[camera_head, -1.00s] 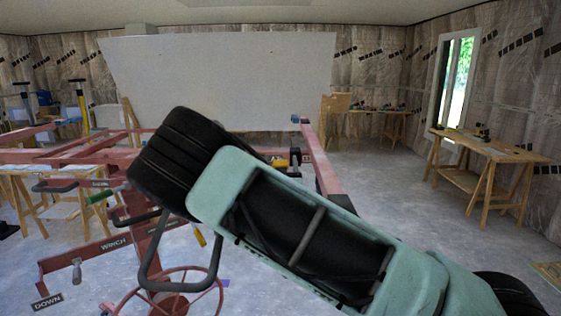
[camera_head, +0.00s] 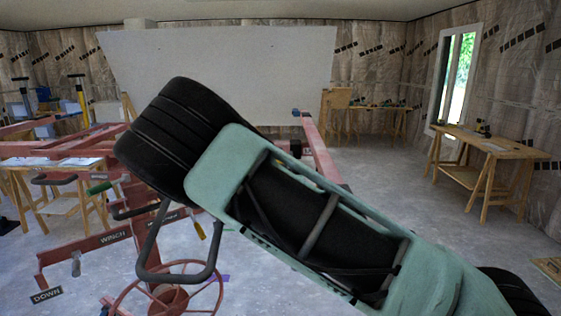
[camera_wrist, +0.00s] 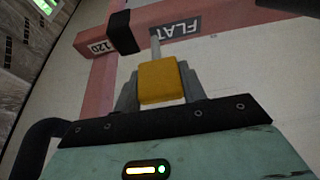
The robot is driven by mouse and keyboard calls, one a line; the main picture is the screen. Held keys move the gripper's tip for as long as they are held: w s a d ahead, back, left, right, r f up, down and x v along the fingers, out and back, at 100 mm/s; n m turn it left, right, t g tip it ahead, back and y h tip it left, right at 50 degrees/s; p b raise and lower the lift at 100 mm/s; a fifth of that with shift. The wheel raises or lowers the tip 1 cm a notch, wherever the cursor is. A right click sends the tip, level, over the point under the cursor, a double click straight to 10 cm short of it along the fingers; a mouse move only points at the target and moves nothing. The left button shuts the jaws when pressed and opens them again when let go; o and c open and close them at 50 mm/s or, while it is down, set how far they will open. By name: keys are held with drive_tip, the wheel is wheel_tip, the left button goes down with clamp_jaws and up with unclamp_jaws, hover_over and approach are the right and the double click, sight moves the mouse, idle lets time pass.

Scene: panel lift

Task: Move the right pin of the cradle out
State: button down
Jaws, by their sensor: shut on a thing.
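In the wrist view my gripper (camera_wrist: 161,95) is shut on a yellow block-shaped pin handle (camera_wrist: 161,80), with one grey finger on each side. A thin grey shaft (camera_wrist: 156,43) runs from the handle towards the red cradle beam (camera_wrist: 94,90), near a label reading FLAT (camera_wrist: 176,36). I cannot tell how deep the pin sits in the cradle. In the head view my arm hides my gripper and the pin. The red cradle arm (camera_head: 318,150) shows beyond my arm there.
A black block (camera_wrist: 123,32) and a 120 label (camera_wrist: 102,47) sit on the beam beside the pin. The red lift frame, winch bar (camera_head: 115,236) and handwheel (camera_head: 170,295) stand at left. A large pale panel (camera_head: 220,75) is behind. A wooden workbench (camera_head: 490,150) stands right; floor between is clear.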

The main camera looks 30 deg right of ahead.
drive_tip(key=c, duration=0.8)
unclamp_jaws()
drive_tip(key=shift+s, duration=0.1)
drive_tip(key=shift+b+v, duration=1.85)
drive_tip(key=shift+v, duration=6.85)
